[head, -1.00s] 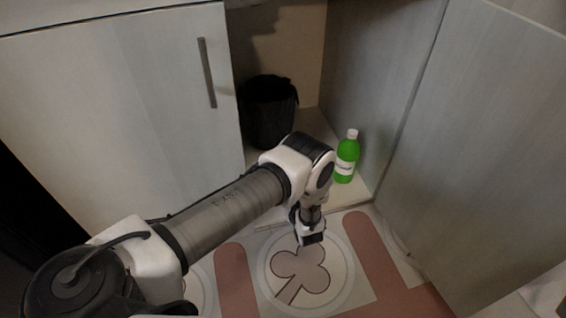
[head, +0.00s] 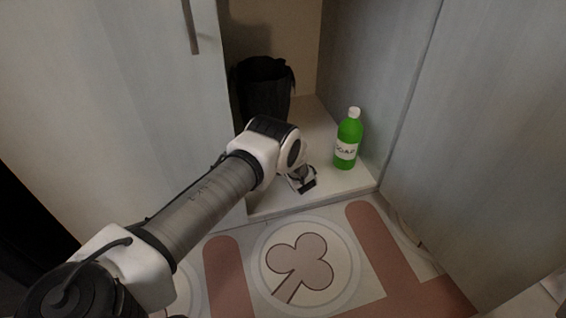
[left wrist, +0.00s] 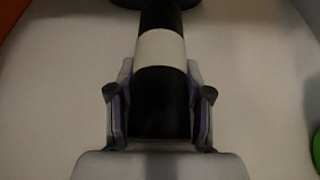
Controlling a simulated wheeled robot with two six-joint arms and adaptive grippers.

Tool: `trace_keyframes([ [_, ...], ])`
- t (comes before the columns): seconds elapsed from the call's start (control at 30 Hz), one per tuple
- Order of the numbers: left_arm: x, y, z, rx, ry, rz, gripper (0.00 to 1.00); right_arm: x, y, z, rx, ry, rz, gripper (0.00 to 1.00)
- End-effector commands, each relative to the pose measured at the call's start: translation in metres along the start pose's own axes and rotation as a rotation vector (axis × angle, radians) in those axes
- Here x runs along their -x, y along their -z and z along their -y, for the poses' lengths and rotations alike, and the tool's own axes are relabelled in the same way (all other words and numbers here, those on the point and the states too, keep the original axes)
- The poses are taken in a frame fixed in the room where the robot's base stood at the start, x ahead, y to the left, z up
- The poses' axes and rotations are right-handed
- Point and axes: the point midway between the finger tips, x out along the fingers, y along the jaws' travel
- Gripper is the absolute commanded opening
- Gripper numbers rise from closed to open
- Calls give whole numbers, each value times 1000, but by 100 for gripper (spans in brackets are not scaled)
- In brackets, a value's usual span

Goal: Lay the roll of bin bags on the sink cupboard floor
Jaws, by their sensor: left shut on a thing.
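The roll of bin bags (left wrist: 160,50), black with a white band, lies between the fingers of my left gripper (left wrist: 160,98) in the left wrist view. The gripper is shut on it. In the head view my left gripper (head: 303,184) is inside the open cupboard, over the front part of the pale sink cupboard floor (head: 325,184); the roll is hidden there behind my wrist. The cupboard floor (left wrist: 60,80) fills the background of the wrist view. I cannot tell whether the roll touches it. My right gripper is not in view.
A black bin (head: 264,90) stands at the back left of the cupboard. A green soap bottle (head: 348,140) stands right of my gripper, near the right side wall (head: 375,70).

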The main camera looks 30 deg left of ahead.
Motion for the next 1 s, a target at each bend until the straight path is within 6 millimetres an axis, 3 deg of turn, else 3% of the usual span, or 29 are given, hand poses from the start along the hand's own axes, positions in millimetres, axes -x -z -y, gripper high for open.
trace_keyframes([
  [0.3,-1,3,0,0,0,-1,1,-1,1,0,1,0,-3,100],
  [0.33,0,2,0,0,0,-2,60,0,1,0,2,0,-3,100],
  [0.37,0,2,0,0,0,-2,71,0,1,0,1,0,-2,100],
  [0.4,0,2,0,-1,0,-2,74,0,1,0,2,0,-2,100],
  [0.77,4,-4,0,-1,0,-2,74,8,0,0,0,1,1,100],
  [0.87,21,-7,0,-3,0,-4,74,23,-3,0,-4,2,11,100],
  [1.0,58,-10,1,-5,2,-5,74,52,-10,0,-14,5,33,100],
])
